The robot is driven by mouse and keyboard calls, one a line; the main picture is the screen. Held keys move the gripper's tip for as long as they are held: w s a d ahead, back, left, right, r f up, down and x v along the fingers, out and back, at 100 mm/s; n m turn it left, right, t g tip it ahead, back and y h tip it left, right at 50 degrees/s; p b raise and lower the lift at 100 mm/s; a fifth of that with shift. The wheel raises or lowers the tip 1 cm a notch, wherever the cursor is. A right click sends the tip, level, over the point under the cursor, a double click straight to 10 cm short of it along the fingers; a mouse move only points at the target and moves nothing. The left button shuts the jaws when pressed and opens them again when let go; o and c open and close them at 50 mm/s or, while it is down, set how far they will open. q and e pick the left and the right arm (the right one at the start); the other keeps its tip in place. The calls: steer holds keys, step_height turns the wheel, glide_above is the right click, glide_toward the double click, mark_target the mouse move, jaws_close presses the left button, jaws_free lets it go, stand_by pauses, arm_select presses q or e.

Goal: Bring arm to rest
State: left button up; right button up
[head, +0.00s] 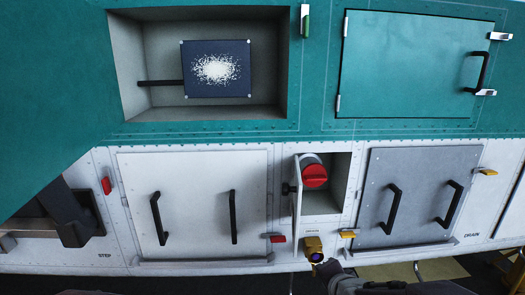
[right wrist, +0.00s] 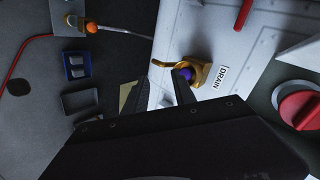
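My right arm enters the head view at the bottom, and its gripper (head: 324,268) is just beside the yellow drain valve (head: 314,250) under the DRAIN label. In the right wrist view the two black fingers (right wrist: 168,84) are parted, with pale panel showing between them and nothing held. The yellow valve (right wrist: 201,71) with its purple end is just past the fingertips, close to the right-hand finger; I cannot tell whether they touch. My left gripper is not in view.
An open compartment with a red cap (head: 314,176) is above the valve, its small door (head: 297,205) swung outward. A white panel (head: 195,205) and a grey panel (head: 410,195) with black handles flank it. A recess above holds a dark speckled plate (head: 216,69).

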steer(key=s+f+n+g, duration=0.4)
steer(key=s+f+n, duration=0.15)
steer(key=s, duration=0.35)
steer(key=s+f+n+g, duration=0.5)
steer(key=s+n, duration=0.2)
steer(key=s, duration=0.2)
step_height(320, 180, up, 16)
steer(key=p, duration=1.5)
steer(key=shift+w+p, duration=0.35)
steer(key=shift+p, duration=0.05)
steer(key=shift+f, duration=0.1)
